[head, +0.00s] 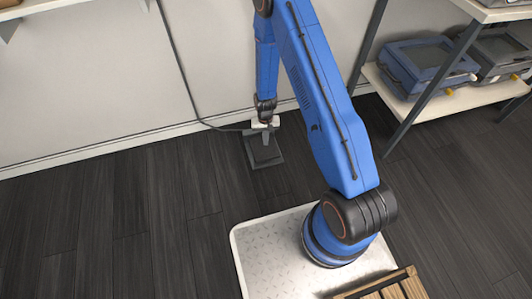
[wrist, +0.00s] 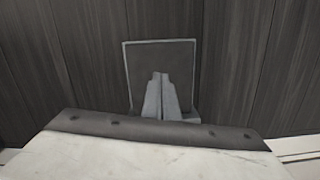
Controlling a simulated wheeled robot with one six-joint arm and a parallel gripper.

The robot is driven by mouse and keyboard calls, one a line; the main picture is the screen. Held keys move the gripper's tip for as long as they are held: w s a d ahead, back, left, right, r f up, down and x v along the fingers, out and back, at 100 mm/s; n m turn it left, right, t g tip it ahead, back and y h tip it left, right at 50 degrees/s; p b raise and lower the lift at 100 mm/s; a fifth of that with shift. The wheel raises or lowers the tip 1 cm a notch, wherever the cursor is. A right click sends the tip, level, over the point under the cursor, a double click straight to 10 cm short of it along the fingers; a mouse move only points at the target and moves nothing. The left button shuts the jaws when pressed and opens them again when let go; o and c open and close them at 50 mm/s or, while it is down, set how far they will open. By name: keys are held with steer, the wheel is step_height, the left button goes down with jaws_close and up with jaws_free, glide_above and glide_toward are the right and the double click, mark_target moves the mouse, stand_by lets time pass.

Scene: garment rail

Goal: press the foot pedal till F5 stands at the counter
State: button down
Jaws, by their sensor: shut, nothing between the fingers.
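The foot pedal (head: 266,158) is a dark grey, square-edged plate on the floor near the wall, with a cable running from it up the wall. My arm reaches down to it, and my gripper (head: 265,139) points down over its wall-side part. In the wrist view the two grey fingers (wrist: 160,76) are together with nothing between them, in front of the pedal plate (wrist: 160,51). I cannot tell whether the fingertips touch the pedal or how far it is pressed. F5 and the counter are not in view.
A pale wall (head: 90,90) with a white skirting runs behind the pedal. A wooden slatted crate (head: 395,288) is at the bottom right. The dark floor (head: 130,220) at left is clear.

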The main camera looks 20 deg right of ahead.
mark_target(266, 151)
steer(key=shift+s+f, duration=0.15)
steer(key=shift+f, duration=1.15)
steer(key=shift+s+f, duration=0.1)
steer(key=shift+f, duration=1.2)
